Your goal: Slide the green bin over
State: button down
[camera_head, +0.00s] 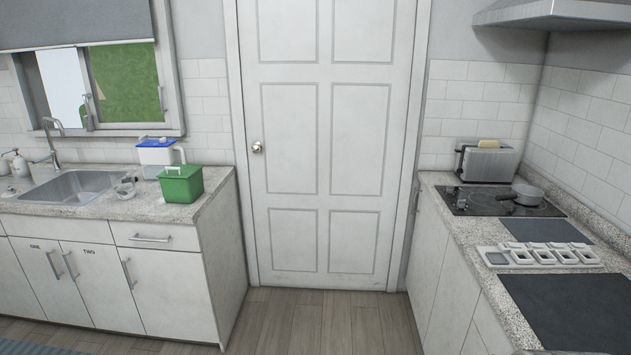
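The green bin (181,186) is a small box with a pale handle-like piece on top. It stands upright on the left counter (120,207), close to the counter's right end and its front edge. A white container with a blue lid (156,153) stands just behind it, partly hidden by the bin. I cannot tell whether the two touch. My gripper is not in view.
A glass (125,186) stands left of the bin, beside the sink (78,187). A closed white door (325,140) is in the middle. The right counter (447,228) holds a toaster (487,161), a pan (528,194) on the hob and a row of small trays (540,255).

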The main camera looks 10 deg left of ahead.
aim_at(188, 191)
jog(key=u, duration=0.2)
jog(key=i, duration=0.7)
jog(key=u, duration=0.65)
jog(key=i, duration=0.75)
jog(key=u, duration=0.75)
jog(key=i, duration=0.8)
jog(key=u, duration=0.65)
jog(key=i, duration=1.05)
jog(key=u, duration=0.25)
